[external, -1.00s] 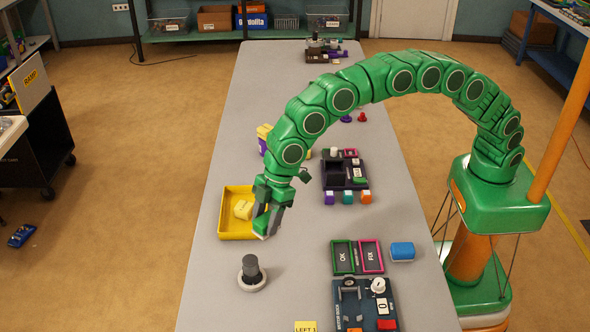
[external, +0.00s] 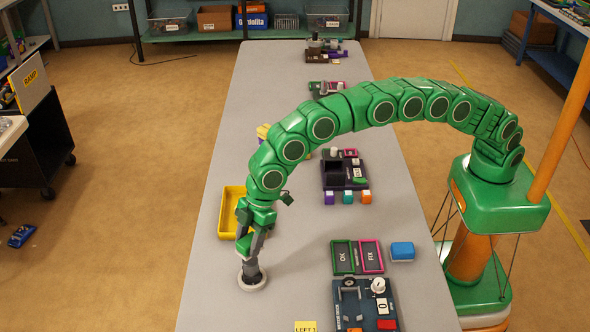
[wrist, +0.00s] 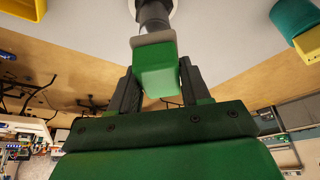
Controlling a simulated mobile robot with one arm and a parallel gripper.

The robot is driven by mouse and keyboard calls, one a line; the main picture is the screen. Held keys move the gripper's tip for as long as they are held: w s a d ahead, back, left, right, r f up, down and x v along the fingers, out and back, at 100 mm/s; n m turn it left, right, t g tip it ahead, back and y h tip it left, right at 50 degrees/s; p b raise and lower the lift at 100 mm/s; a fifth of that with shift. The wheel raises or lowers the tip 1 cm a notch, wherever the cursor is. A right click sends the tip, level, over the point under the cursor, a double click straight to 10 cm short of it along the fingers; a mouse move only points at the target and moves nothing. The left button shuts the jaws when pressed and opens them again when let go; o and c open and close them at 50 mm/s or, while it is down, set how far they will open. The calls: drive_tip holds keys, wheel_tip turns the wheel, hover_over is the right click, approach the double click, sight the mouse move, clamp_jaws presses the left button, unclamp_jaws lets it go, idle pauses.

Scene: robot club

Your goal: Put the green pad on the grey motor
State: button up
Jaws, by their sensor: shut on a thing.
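The green pad (wrist: 155,68) is a green block with a pale grey end face, gripped between the fingers of my gripper (wrist: 158,88) in the wrist view. In the external view, the pad (external: 243,245) shows at the fingers of my gripper (external: 249,245), which points down over the grey motor. The grey motor (external: 250,276) is a dark upright cylinder on a round pale grey base, at the front left of the table. It also shows in the wrist view (wrist: 154,14), just beyond the pad's end. Whether pad and motor touch cannot be told.
A yellow tray (external: 226,222) lies behind my gripper, partly hidden by my arm. Green and pink framed panels (external: 343,257), a blue block (external: 402,251) and a dark device (external: 352,308) stand to the right. Bare table lies between them and the motor.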

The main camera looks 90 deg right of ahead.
drive_tip(key=shift+w+f, duration=0.2)
drive_tip(key=shift+f, duration=1.45)
drive_tip(key=shift+f, duration=0.2)
drive_tip(key=o, duration=1.1)
drive_tip(key=shift+o, duration=0.2)
drive_tip(key=shift+r, duration=0.2)
drive_tip(key=v, duration=1.2)
